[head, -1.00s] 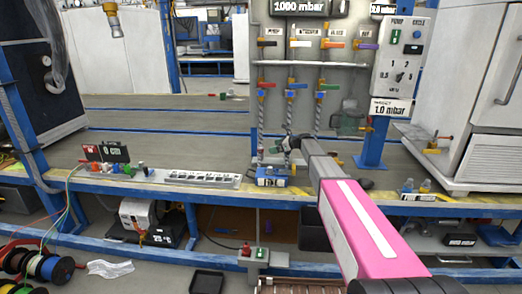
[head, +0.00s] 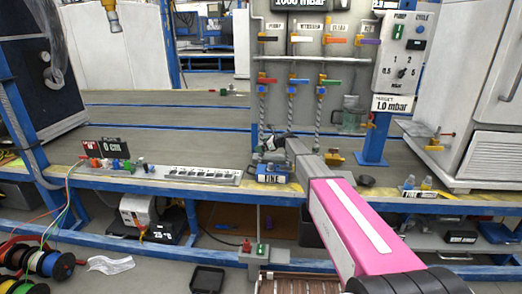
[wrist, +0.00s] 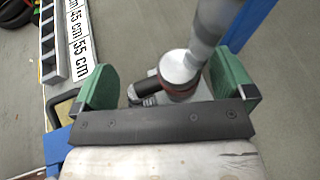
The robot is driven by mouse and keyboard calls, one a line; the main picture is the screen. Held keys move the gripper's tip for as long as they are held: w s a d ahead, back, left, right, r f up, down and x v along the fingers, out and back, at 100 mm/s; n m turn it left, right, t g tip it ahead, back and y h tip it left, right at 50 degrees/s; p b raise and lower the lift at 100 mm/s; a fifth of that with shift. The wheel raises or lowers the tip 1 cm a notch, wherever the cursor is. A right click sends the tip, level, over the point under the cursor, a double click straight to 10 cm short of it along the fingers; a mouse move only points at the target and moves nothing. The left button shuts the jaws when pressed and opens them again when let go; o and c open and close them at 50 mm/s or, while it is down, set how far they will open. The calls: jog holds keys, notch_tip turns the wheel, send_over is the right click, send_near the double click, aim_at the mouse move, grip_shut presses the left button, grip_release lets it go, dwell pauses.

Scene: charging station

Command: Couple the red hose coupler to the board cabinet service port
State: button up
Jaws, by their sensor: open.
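My gripper (wrist: 165,87) is open in the wrist view, its two green pads wide apart. A grey metal cylinder with a dark red ring (wrist: 182,88) and a black ribbed side piece stands between the pads, with a gap on the left. I cannot tell whether this is the red hose coupler. In the head view my gripper (head: 272,142) is small, in front of the board and above the bench, and its fingers are unclear. The pale board (head: 345,30) carries coloured valves and hanging hoses. I cannot make out which fitting is the cabinet service port.
A blue-edged bench (head: 220,195) runs across, with a row of coloured fittings (head: 118,163) and a marked strip (head: 193,175) on its left. A blue box (head: 270,174) sits below my gripper. A white cabinet (head: 480,90) stands at right. The bench behind the strip is mostly clear.

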jog(key=shift+w+a+f, duration=0.2)
jog(key=shift+a+f, duration=0.05)
jog(key=shift+a, duration=0.25)
jog(key=c, duration=1)
jog(key=shift+r, duration=0.15)
